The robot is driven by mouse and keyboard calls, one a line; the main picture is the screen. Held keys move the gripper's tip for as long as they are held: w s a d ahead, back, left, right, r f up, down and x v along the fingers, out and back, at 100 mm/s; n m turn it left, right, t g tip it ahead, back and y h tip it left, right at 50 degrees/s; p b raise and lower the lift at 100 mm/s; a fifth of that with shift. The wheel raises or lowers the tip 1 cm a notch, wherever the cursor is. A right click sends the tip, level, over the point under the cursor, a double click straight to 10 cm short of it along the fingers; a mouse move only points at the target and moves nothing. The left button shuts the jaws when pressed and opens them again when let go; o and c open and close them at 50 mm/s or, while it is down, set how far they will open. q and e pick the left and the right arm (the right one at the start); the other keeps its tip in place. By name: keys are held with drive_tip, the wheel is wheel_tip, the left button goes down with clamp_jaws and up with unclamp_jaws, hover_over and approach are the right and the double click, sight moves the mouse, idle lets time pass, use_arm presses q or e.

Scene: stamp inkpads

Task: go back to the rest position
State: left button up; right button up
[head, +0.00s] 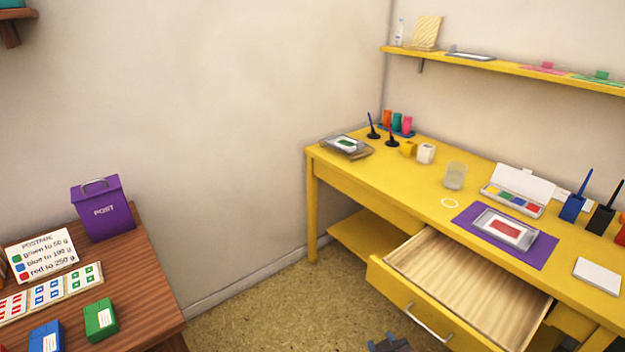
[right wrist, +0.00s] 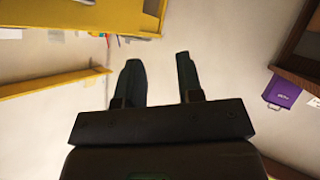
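My right gripper (right wrist: 158,78) shows from its own wrist camera with its two dark fingers apart and nothing between them. In the head view only a dark part of it (head: 390,344) shows at the bottom edge, in front of the open drawer (head: 470,275). The drawer looks empty. A red inkpad (head: 505,230) in a pale case lies on a purple mat (head: 545,249) on the yellow desk (head: 340,165). A green inkpad (head: 346,144) lies on a grey stack at the desk's far left end. My left gripper is not in view.
A brown table (head: 150,290) at the left bears a purple post box (head: 103,208), a postage sign (head: 41,254) and green (head: 100,320) and blue (head: 47,336) boxes. A yellow shelf (head: 500,68) hangs above the desk. Floor between the tables is clear.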

drive_tip(key=s+d+m+p, duration=0.1)
drive_tip(key=s+d, duration=0.3)
drive_tip(key=s, duration=0.3)
drive_tip(key=s+d+m+g, duration=0.1)
drive_tip(key=s+d, duration=0.3)
drive_tip(key=s, duration=0.4)
drive_tip(key=s+d+m+p, duration=0.1)
drive_tip(key=s+d, duration=0.3)
drive_tip(key=s, duration=0.4)
drive_tip(key=shift+d+f+m+h+p, duration=0.2)
drive_tip(key=shift+m+h+p, duration=0.15)
drive_tip(key=shift+m, duration=0.35)
